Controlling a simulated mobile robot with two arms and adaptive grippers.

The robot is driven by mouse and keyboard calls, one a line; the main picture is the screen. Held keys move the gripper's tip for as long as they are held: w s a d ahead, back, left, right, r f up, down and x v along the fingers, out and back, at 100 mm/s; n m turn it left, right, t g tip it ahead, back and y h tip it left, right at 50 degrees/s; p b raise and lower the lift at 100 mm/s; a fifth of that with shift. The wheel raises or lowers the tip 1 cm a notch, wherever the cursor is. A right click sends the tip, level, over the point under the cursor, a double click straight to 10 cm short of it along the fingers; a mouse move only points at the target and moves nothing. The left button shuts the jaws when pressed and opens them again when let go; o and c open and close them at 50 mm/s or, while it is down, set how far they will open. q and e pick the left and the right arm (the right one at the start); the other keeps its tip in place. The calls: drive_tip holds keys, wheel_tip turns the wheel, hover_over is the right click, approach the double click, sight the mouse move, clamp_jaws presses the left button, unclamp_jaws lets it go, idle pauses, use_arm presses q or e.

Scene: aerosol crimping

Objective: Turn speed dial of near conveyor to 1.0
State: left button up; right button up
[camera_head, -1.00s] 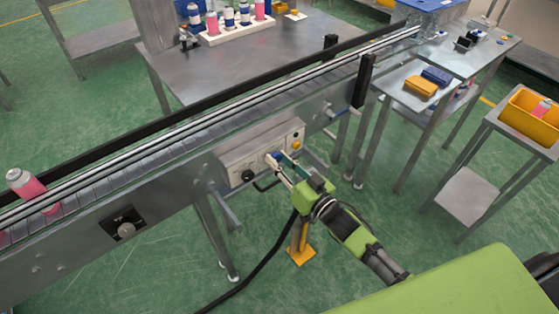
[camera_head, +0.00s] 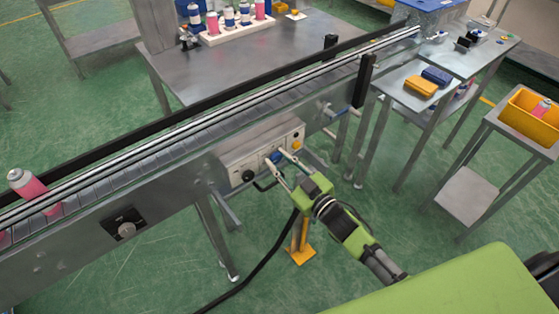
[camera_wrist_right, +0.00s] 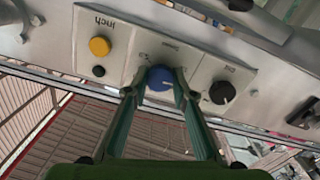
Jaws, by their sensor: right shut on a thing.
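The near conveyor (camera_head: 165,155) runs diagonally across the head view. On its side is a grey control box (camera_head: 262,140). The box carries a blue dial (camera_head: 276,157), a black knob (camera_head: 248,175) and a yellow button (camera_head: 296,145). My right gripper (camera_head: 279,163) reaches the box from the front right. In the right wrist view its two fingers (camera_wrist_right: 160,84) lie on either side of the blue dial (camera_wrist_right: 160,77) and are shut on it. The dial's setting is too small to read. My left gripper is not in view.
A pink can (camera_head: 30,187) stands on the belt at the left. A black plate with a silver knob (camera_head: 126,230) is farther left. A small side table (camera_head: 405,105) stands right.

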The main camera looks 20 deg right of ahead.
drive_tip(key=n, duration=0.5)
drive_tip(key=shift+n, duration=0.4)
idle(0.3)
drive_tip(key=o, duration=1.1)
drive_tip(key=shift+s, duration=0.1)
drive_tip(key=v, duration=1.1)
drive_tip(key=shift+s+d, duration=0.15)
drive_tip(key=shift+s, duration=0.25)
